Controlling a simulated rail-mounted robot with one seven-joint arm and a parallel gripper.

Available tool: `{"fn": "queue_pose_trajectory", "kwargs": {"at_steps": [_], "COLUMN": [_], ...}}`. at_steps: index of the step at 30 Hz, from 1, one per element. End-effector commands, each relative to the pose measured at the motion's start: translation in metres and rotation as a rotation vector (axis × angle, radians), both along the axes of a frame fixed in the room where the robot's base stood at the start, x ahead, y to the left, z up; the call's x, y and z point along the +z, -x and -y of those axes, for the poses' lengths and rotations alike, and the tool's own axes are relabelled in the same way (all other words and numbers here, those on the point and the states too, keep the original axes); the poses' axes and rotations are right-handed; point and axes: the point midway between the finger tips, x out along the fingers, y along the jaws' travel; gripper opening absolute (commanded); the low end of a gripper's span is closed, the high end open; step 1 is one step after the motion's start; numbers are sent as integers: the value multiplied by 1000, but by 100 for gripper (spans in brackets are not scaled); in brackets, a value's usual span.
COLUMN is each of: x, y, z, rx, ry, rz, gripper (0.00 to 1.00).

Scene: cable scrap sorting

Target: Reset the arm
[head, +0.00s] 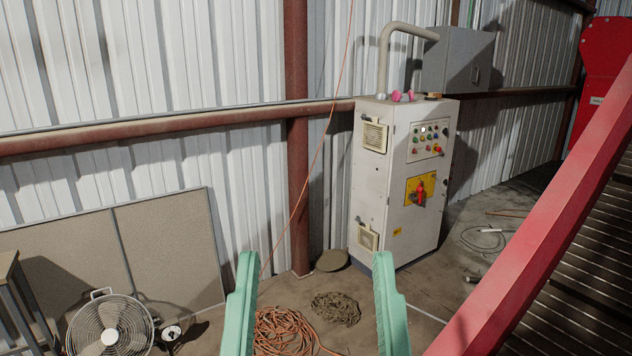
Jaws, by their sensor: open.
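My gripper (317,285) shows at the bottom middle of the head view as two green fingers, wide apart and pointing up in the picture. It is open, and nothing is held between the fingers. Beyond the gap, an orange cable coil (284,332) and a brown coiled rope or cable (336,309) lie on the floor. They look well below and behind the fingers, apart from them. The rest of my arm is out of view.
A white control cabinet (396,225) stands against the corrugated wall. A red-framed conveyor (545,215) slants along the right side. A fan (108,328) and leaning panels (172,238) are at left. A thin orange cable (322,143) hangs down near the post (297,190).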

Motion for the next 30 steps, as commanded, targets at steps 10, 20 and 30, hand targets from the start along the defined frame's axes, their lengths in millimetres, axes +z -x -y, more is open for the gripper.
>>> {"fn": "queue_pose_trajectory", "kwargs": {"at_steps": [10,20,30], "x": [212,255,254], "y": [0,0,0], "z": [-3,-4,-4], "rx": [12,17,17], "ry": [-4,-5,-5], "rz": [-2,-4,-4], "gripper": [67,67,67]}}
